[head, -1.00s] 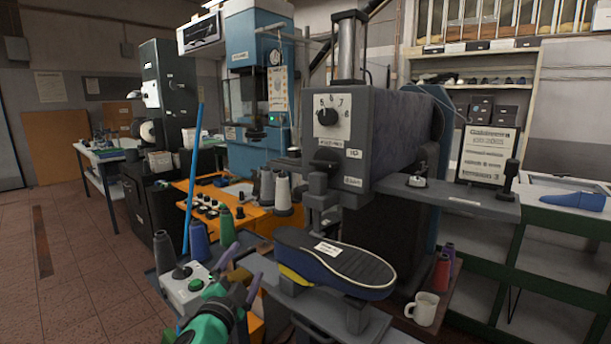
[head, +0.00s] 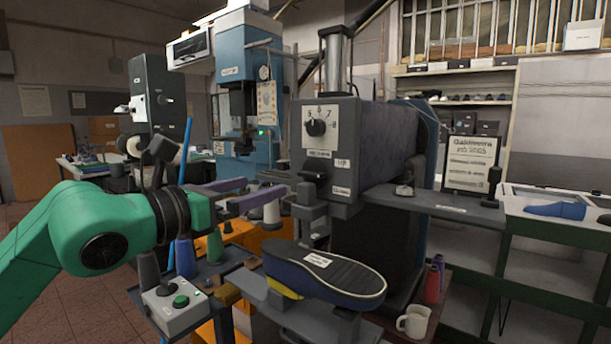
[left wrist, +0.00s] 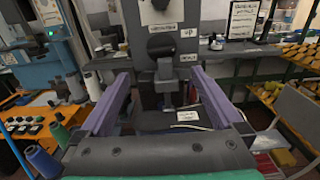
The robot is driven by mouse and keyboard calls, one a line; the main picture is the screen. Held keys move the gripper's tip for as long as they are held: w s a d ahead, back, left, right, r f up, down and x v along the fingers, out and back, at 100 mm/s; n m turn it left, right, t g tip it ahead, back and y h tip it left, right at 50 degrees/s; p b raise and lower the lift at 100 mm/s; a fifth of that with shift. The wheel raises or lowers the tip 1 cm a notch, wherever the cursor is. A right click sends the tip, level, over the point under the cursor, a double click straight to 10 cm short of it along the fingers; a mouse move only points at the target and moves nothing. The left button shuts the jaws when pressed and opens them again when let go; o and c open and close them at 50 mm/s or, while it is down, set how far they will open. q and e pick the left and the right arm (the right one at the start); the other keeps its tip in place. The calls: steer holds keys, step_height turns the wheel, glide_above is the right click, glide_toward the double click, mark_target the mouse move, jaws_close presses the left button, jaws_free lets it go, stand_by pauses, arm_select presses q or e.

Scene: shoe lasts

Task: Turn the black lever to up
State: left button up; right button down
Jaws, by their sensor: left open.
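My right gripper is not in view.
A dark shoe sole (head: 325,275) sits on a support below the press head. A white mug (head: 413,321) is at the lower right. A blue pole (head: 182,160) stands behind my left arm.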

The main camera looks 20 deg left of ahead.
arm_select(q)
steer(key=p, duration=0.5)
glide_toward(307, 174)
steer(key=r, duration=0.1)
steer(key=p+x, duration=0.1)
steer(key=x, duration=0.2)
steer(key=p+x, duration=0.1)
steer(key=x, duration=0.2)
steer(key=p+x, duration=0.1)
steer(key=x, duration=0.2)
steer(key=shift+d+f+p, duration=0.2)
steer(key=shift+f+p, duration=0.1)
steer(key=shift+w+f, duration=0.1)
steer(key=shift+w, duration=0.05)
steer(key=c, duration=1.2)
steer(key=shift+f+n+b, duration=0.25)
steer(key=shift+n+b, duration=1.05)
steer(key=shift+b, duration=0.35)
steer(key=shift+r+n+b, duration=0.1)
steer(key=shift+n+b, duration=0.5)
steer(key=shift+n, duration=0.4)
steer(key=shift+n+b, duration=0.35)
steer(key=shift+n, duration=0.65)
steer(key=shift+r, duration=0.1)
steer(key=o, duration=1.2)
steer(key=shift+a, duration=0.1)
